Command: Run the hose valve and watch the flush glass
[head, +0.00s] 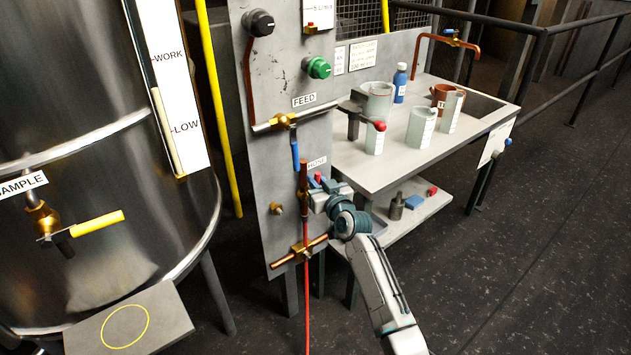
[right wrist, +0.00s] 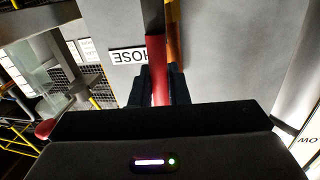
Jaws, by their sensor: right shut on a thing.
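My right gripper (head: 318,187) is up against the panel just under the label. In the right wrist view, the dark fingers (right wrist: 159,88) are shut on a red bar (right wrist: 158,65), beside a copper-coloured pipe (right wrist: 173,25) and the upside-down label. The gripper covers part of the panel there. I cannot pick out the flush glass with certainty. My left gripper is not in view.
The FEED valve (head: 283,121) with a blue handle is higher on the panel. A steel tank (head: 100,190) with a yellow-handled sample tap stands left. The floor at right is clear.

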